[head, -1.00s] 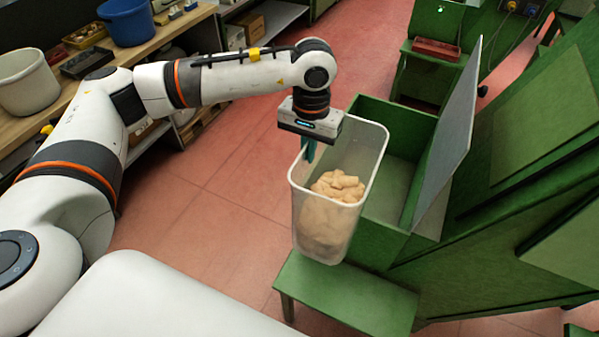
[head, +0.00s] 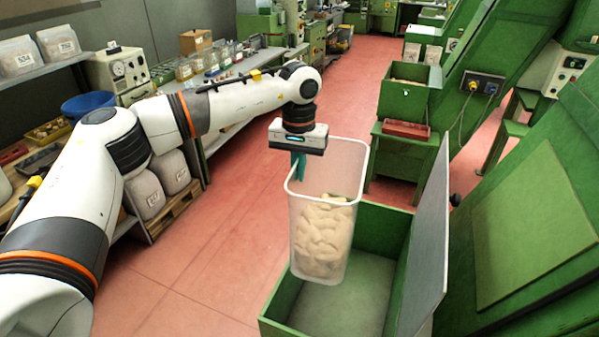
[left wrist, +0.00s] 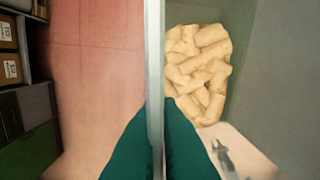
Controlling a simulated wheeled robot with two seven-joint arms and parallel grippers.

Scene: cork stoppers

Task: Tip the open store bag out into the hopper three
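A tall, translucent, open tub (head: 340,172) holds pale cork stoppers (head: 322,238); it looks like a stiff tub rather than a bag. My left gripper (head: 299,166) is shut on its near-left rim, and the tub hangs about upright. In the left wrist view the tub wall (left wrist: 154,60) runs between the teal fingers, with the stoppers (left wrist: 200,70) on the right. A green open-topped hopper (head: 385,228) appears below and behind the tub, its grey lid (head: 432,230) standing up on the right. No number on it is readable. My right gripper is out of view.
Another green hopper (head: 404,100) stands farther back, with a red tray (head: 406,130) before it. A green machine panel (head: 535,220) rises at right. Red floor (head: 235,230) is clear between.

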